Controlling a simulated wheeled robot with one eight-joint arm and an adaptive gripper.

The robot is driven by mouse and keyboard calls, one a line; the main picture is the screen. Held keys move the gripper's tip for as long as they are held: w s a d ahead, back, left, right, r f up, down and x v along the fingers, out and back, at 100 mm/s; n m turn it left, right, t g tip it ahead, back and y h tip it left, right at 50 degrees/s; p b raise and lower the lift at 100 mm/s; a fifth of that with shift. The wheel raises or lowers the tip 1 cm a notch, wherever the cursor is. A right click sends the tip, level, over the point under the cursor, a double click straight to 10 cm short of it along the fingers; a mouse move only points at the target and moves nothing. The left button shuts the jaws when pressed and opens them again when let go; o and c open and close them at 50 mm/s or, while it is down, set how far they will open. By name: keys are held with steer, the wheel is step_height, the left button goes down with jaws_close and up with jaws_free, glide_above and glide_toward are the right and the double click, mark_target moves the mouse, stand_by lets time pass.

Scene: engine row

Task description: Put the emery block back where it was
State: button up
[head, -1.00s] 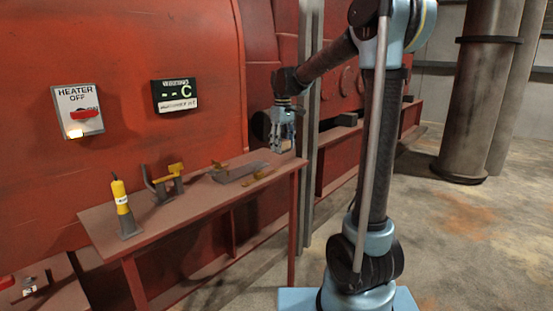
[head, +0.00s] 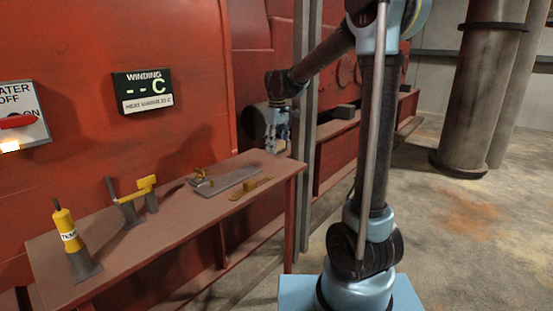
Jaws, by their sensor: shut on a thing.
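My gripper (head: 277,144) hangs fingers down at the far right end of the red-brown table (head: 110,235), close to the table's back corner. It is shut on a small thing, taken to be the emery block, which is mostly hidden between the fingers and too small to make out. In this view I cannot tell whether the fingertips touch the table or are just above or behind it. A flat grey tray (head: 238,182) lies on the table, left of and nearer than my gripper.
A yellow tool (head: 250,187) lies by the tray, and a small brass-coloured item (head: 202,178) is at its left end. Further left stand a yellow-handled tool on grey holders (head: 146,186) and a yellow probe (head: 66,230). A dark block (head: 346,111) sits on the ledge behind.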

mark_target(277, 164)
steer(key=shift+s+a+f, duration=0.1)
steer(key=shift+f, duration=2.4)
steer(key=o, duration=1)
steer(key=shift+f, duration=0.1)
